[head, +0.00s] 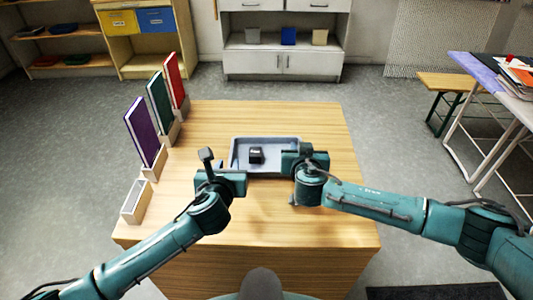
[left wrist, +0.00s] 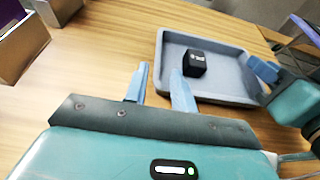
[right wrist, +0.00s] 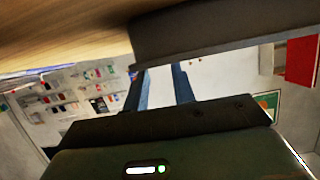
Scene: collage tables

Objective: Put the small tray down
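The small tray (head: 234,153) is grey-blue and shallow. It appears to lie flat on the wooden table, with a small black box (head: 256,155) inside it; both show in the left wrist view, the tray (left wrist: 238,92) and the box (left wrist: 194,63). My left gripper (left wrist: 159,66) is open and empty, apart from the tray's near left side. My right gripper (head: 294,160) is at the tray's right end. In the right wrist view its fingers (right wrist: 160,72) stand apart, with their tips partly hidden by a dark wall, likely the tray's side (right wrist: 225,38).
The wooden table (head: 285,215) has free room in front of the tray and behind it. Purple, green and red books (head: 142,131) stand in holders along its left edge, with an empty holder (head: 136,201) nearer me. A side table (head: 480,75) stands at the right.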

